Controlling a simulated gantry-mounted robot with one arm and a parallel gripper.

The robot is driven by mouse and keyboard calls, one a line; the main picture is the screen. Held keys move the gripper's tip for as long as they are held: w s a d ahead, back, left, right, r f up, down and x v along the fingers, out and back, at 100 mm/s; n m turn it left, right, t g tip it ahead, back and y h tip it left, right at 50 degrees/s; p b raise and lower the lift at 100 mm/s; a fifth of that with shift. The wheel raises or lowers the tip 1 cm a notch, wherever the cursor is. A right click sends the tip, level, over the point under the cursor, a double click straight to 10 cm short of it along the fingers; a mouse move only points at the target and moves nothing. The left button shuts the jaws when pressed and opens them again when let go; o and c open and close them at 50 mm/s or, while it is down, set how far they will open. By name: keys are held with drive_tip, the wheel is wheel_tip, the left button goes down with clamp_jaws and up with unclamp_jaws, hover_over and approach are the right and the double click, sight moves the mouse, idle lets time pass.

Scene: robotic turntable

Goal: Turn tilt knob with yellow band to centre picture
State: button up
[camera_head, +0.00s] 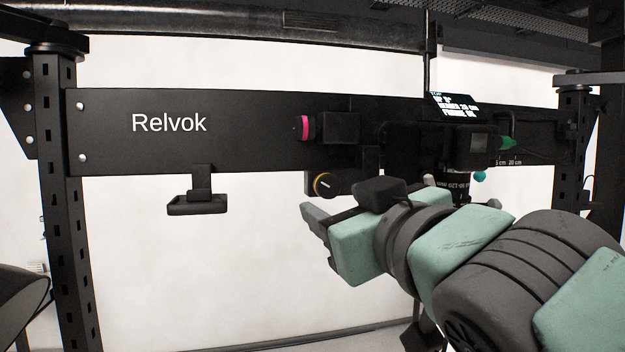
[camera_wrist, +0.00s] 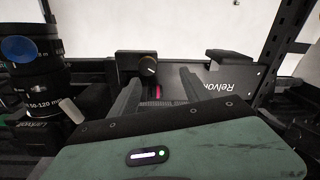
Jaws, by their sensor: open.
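The tilt knob with the yellow band (camera_head: 322,184) sticks out below the black beam, left of the camera body. A dark knob with a white mark (camera_wrist: 148,66) shows in the wrist view, beyond my fingers; its band colour is not clear there. Another knob, with a pink band (camera_head: 302,127), sits above and left of the yellow one; some pink (camera_wrist: 157,92) shows between my fingers in the wrist view. My gripper (camera_head: 312,222) is open and empty, just below the yellow-banded knob in the head view and apart from it. Whether the fingers line up with it is unclear.
The black beam marked Relvok (camera_head: 120,120) spans two upright posts. A bracket (camera_head: 198,200) hangs below the beam.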

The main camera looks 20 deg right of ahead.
sight(330, 187)
drive_tip(key=shift+h, duration=0.8)
drive_tip(key=w+p, duration=0.2)
drive_tip(key=w+d+p, duration=0.1)
drive_tip(key=w+p, duration=0.1)
drive_tip(key=w, duration=0.1)
drive_tip(key=w+d+r+p, duration=0.1)
drive_tip(key=w+p, duration=0.1)
drive_tip(key=shift+w, duration=0.2)
drive_tip(key=shift+w+d+f+p, duration=0.15)
drive_tip(key=shift+w+p, duration=0.15)
drive_tip(key=shift+w, duration=0.45)
clamp_jaws()
